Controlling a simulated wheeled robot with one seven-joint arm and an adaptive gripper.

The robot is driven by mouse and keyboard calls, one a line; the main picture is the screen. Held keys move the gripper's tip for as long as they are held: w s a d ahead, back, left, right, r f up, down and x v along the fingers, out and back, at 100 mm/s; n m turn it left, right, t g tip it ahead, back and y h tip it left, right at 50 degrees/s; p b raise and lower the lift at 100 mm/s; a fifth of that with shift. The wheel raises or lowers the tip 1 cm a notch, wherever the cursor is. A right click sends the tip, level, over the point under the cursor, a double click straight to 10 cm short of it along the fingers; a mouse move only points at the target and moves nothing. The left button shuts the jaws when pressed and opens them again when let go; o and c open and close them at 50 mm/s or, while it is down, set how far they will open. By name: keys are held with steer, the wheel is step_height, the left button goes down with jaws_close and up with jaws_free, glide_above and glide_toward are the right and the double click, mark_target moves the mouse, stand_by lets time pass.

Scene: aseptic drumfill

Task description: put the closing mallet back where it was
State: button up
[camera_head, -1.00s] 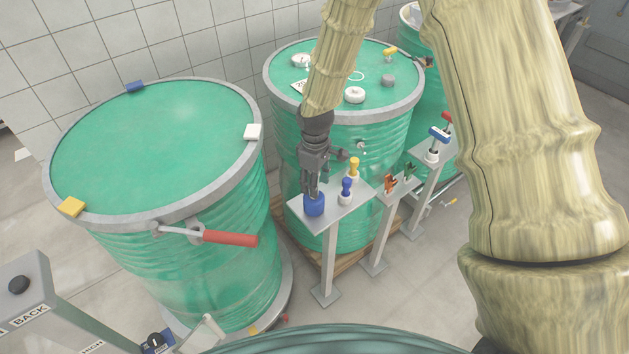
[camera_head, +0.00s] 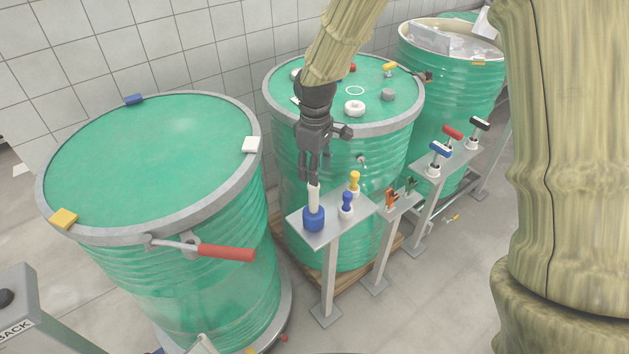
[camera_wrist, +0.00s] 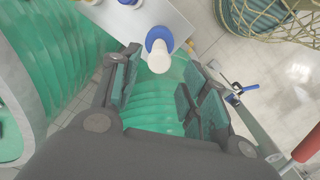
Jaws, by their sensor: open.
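A blue-based tool with an upright white handle (camera_head: 314,196) stands on the near left end of a grey stand plate (camera_head: 333,215). The wrist view shows its white handle (camera_wrist: 159,60) just ahead of the open fingers. My gripper (camera_head: 314,176) points down right above the handle top, open and empty; it also shows in the wrist view (camera_wrist: 158,88). Three T-shaped, mallet-like tools stand in holders farther right: a blue-headed one (camera_head: 440,149), a red-headed one (camera_head: 452,133) and a black-headed one (camera_head: 479,124). I cannot tell for certain which is the closing mallet.
Small blue (camera_head: 346,202) and yellow (camera_head: 354,181) pieces stand close beside the white-handled tool. A large green drum (camera_head: 150,150) is at left, with a red lever (camera_head: 227,253) sticking out. Another green drum (camera_head: 385,145) stands directly behind the stands.

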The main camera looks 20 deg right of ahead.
steer(key=shift+r, duration=1.1)
stand_by(0.6)
